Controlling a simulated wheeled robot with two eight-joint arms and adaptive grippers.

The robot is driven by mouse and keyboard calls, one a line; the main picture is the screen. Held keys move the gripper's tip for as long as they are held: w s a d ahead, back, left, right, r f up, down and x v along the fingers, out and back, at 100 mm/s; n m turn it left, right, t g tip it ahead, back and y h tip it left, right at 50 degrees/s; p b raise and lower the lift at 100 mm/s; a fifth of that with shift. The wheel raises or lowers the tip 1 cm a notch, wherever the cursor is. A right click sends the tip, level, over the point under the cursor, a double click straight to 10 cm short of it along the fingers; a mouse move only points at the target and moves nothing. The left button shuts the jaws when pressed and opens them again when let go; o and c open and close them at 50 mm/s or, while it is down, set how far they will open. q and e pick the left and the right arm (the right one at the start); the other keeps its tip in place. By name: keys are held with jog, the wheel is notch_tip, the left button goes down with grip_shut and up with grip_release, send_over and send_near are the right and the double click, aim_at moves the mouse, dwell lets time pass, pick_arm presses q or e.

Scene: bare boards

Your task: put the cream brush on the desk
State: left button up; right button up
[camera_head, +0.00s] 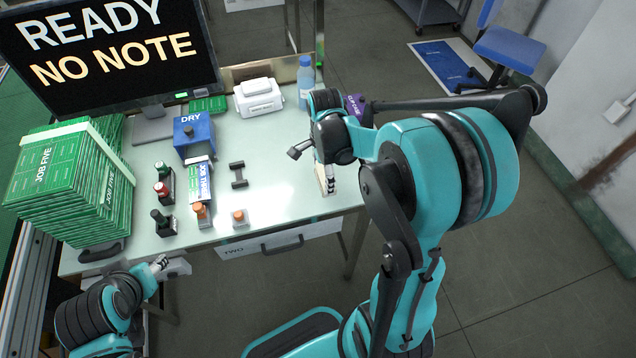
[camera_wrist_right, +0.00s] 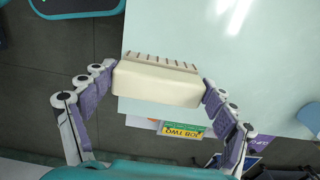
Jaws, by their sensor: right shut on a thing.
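The cream brush (camera_wrist_right: 158,84) is a pale block with a row of dark bristle tufts along one side, held between the two purple-padded fingers of my right gripper (camera_wrist_right: 160,88). In the head view, part of the brush (camera_head: 322,181) shows beside the right gripper (camera_head: 328,178), at the right front of the desk (camera_head: 270,170). I cannot tell whether the brush touches the desk top. My left gripper (camera_head: 160,263) is near the desk's front left edge, away from the brush; its opening is too small to judge.
A blue DRY box (camera_head: 193,135), a white box (camera_head: 259,97) and a blue bottle (camera_head: 305,82) stand on the desk. Green JOB FIVE stacks (camera_head: 60,180), small bottles, a black dumbbell-shaped piece (camera_head: 238,174) and orange-topped blocks fill the left and middle. Clear surface lies right of the dumbbell-shaped piece.

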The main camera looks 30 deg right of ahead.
aim_at(319, 180)
jog(key=shift+w+a+f, duration=0.15)
jog(key=shift+w+f, duration=0.4)
jog(key=shift+w, duration=0.25)
notch_tip(319, 180, down, 4)
jog(key=shift+f+b, duration=0.1)
jog(key=shift+b, duration=1.05)
jog(key=o, duration=0.9)
